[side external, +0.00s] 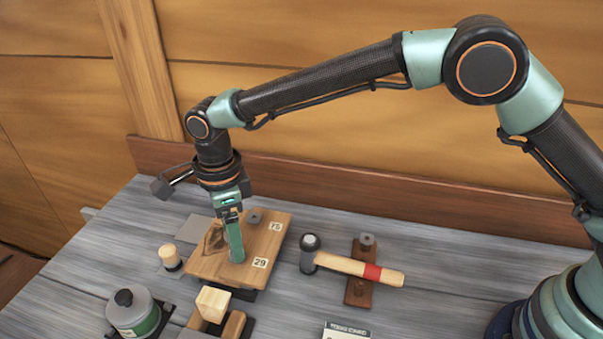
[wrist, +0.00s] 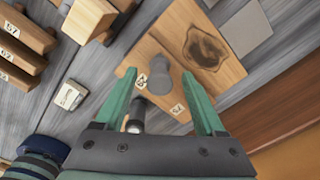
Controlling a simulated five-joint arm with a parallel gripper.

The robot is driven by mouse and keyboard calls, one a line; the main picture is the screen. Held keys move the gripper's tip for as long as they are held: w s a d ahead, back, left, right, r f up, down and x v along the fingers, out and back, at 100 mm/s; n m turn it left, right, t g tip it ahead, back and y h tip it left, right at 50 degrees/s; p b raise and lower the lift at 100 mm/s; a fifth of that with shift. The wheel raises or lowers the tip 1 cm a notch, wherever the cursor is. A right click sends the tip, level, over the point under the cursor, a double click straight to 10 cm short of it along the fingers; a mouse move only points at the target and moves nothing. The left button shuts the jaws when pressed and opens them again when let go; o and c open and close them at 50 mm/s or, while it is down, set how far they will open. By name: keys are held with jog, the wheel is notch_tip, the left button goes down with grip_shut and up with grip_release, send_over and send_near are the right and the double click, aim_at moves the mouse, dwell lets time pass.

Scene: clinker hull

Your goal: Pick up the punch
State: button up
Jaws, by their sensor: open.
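The punch (wrist: 160,72) appears in the wrist view as a grey cylindrical piece on the wooden board (side external: 205,268), between my fingertips. In the side view my gripper hides most of it, so whether it stands or lies I cannot tell there. My gripper (side external: 236,256) points down over the board, close to the number 29 label. In the wrist view my gripper (wrist: 159,78) has its two green fingers wide apart, one on each side of the punch, with nothing clamped between them.
A hammer (side external: 345,265) lies right of the board, across a small brown block. A light wooden block (side external: 212,302), a wooden-topped peg (side external: 169,256) and a grey-green canister (side external: 134,313) stand at front and left. A low wooden rail (side external: 330,195) runs behind.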

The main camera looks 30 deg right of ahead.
jog(key=shift+f, duration=0.85)
jog(key=shift+c, duration=0.4)
grip_shut()
jog(key=shift+r, duration=0.1)
notch_tip(320, 180, up, 21)
jog(key=shift+r, duration=0.65)
